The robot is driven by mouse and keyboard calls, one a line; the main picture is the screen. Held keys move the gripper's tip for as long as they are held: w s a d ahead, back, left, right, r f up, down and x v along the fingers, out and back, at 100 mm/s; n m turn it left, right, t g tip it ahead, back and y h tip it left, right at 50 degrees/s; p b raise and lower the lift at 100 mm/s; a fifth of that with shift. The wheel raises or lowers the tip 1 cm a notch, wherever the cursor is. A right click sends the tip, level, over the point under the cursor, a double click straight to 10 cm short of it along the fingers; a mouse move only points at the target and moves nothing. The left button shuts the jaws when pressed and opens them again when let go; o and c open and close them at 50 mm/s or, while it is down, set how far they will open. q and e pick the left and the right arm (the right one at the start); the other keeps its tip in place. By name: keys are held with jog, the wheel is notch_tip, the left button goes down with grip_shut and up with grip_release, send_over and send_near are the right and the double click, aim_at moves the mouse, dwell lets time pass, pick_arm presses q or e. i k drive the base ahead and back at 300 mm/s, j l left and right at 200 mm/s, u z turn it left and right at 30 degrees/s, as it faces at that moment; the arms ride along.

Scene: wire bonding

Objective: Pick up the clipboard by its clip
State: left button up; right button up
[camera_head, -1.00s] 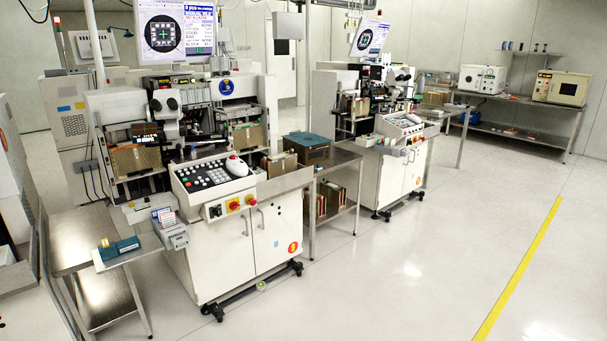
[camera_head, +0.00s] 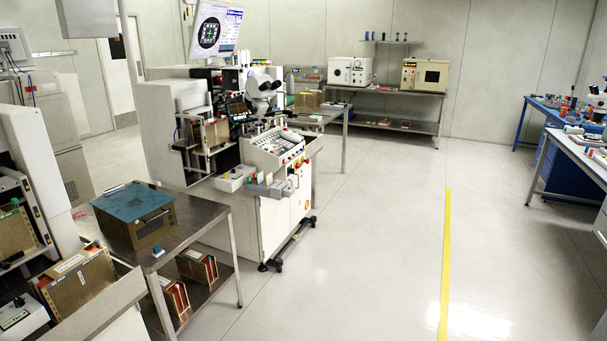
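I cannot make out a clipboard or its clip in the head view. Neither of my grippers shows in this view, so I cannot see whether they are open or shut.
A wire bonding machine (camera_head: 262,205) stands at centre left. A steel table (camera_head: 205,214) with a blue-topped box (camera_head: 133,215) is at the near left. Benches (camera_head: 580,152) stand at the right. A steel bench (camera_head: 390,90) is at the back. The floor around the yellow line (camera_head: 446,260) is clear.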

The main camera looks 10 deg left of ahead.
aim_at(129, 204)
jog(key=i+u, duration=0.15)
jog(key=i, duration=0.35)
jog(key=i+u, duration=0.15)
jog(key=i, duration=0.3)
jog(key=i+l+u, duration=0.15)
jog(key=i, duration=0.35)
jog(key=i+l+u, duration=0.1)
jog(key=i, duration=0.35)
jog(key=l, duration=0.1)
